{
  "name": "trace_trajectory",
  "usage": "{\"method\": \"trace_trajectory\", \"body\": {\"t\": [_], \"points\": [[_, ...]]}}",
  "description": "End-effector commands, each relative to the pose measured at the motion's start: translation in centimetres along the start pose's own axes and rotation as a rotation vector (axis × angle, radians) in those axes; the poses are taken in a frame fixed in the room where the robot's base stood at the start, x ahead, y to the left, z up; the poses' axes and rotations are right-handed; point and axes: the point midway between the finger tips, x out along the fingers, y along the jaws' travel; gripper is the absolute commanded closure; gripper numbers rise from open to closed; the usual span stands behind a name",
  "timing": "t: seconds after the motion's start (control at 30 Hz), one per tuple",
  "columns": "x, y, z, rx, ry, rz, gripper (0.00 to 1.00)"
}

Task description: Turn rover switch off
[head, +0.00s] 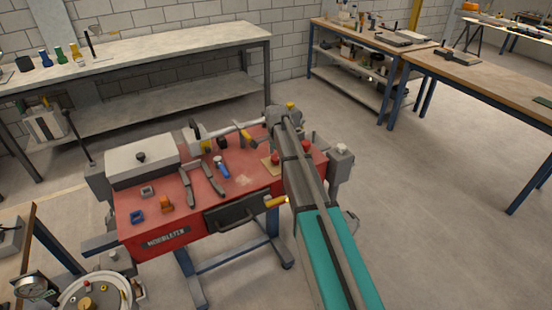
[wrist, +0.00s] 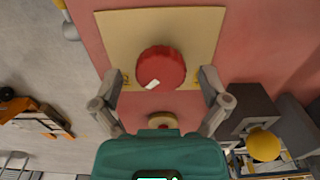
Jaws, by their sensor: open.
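A round red knob (wrist: 161,68) with a small white mark sits on a cream plate (wrist: 120,30) on the red surface in the wrist view. My gripper (wrist: 160,88) is open, with one finger on each side of the knob's lower edge; I cannot tell if they touch it. In the head view a red knob on a plate (head: 275,159) sits on the red bench beside my arm; my gripper's fingers are hidden there. No knob is clearly labelled as the rover switch.
The red bench (head: 235,185) carries a grey box (head: 142,155), dark tongs (head: 208,178), a blue item (head: 222,168) and an orange part (head: 166,203). A long grey table (head: 180,45) stands behind, and wooden tables (head: 490,75) at right. Floor at right is clear.

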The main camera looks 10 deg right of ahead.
Motion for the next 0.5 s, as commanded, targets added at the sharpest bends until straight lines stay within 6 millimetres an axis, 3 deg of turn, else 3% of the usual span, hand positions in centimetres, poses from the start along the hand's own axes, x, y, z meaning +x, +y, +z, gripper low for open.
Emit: {"method": "trace_trajectory", "body": {"t": [0.1, 0.5], "points": [[-0.01, -0.01, 0.01, 0.0, 0.0, 0.0, 0.08], [-0.01, 0.03, 0.01, 0.0, 0.0, 0.001, 0.82]]}}
